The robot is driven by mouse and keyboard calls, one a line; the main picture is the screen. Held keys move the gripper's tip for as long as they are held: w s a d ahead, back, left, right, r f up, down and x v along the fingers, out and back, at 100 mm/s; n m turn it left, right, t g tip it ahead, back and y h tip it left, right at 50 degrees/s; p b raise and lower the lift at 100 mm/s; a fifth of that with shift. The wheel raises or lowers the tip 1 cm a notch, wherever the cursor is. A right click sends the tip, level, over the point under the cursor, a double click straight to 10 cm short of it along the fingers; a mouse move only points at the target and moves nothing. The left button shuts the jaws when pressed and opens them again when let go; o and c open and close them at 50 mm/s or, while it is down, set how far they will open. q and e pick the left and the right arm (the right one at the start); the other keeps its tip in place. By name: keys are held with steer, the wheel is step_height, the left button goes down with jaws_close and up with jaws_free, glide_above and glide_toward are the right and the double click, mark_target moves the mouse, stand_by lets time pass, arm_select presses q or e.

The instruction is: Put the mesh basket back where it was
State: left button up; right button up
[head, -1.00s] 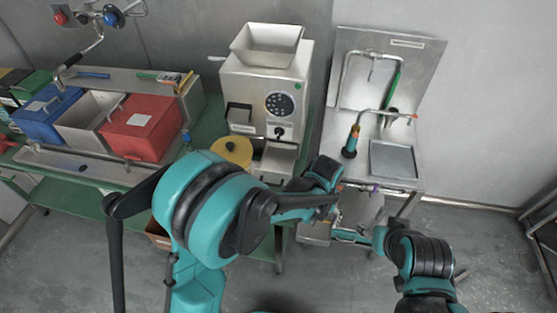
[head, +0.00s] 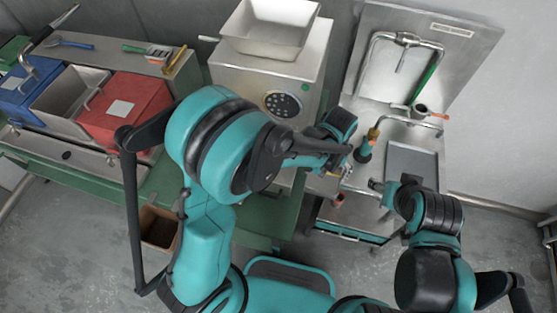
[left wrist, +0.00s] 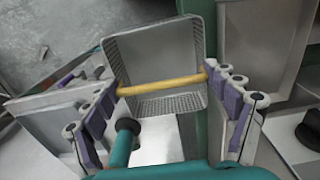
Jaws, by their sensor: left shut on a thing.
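The mesh basket (left wrist: 155,55) is a grey perforated box with a yellow bar handle (left wrist: 160,86), in the left wrist view. My left gripper (left wrist: 162,82) has its purple-padded fingers at the two ends of that bar and is shut on it. In the head view my left gripper (head: 340,163) is at the right of the grinder, beside the sink bench; the basket cannot be made out there. My right gripper (head: 381,188) is over the near edge of the sink bench; its fingers are too small to tell open from shut.
The grinder (head: 262,85) with its steel hopper (head: 268,30) stands on the green table (head: 250,222). The steel sink bench (head: 372,180) is at the right, with a tap and a square tray (head: 412,168). Red (head: 125,105) and blue (head: 35,90) bins are at the left.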

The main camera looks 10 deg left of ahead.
arm_select(q)
steer(key=a, duration=0.5)
steer(key=a+b, duration=0.1)
steer(key=a, duration=0.4)
steer(key=w+a, duration=0.1)
steer(key=a, duration=0.4)
steer(key=shift+a+b, duration=0.3)
steer(key=shift+b, duration=0.05)
steer(key=f, duration=0.1)
steer(key=f+b, duration=0.1)
steer(key=f, duration=0.1)
steer(key=shift+a+f+b, duration=0.15)
steer(key=shift+a+b, duration=0.15)
steer(key=shift+a, duration=0.1)
steer(key=shift+f, duration=0.15)
steer(key=shift+f, duration=0.15)
steer(key=o, duration=1.4)
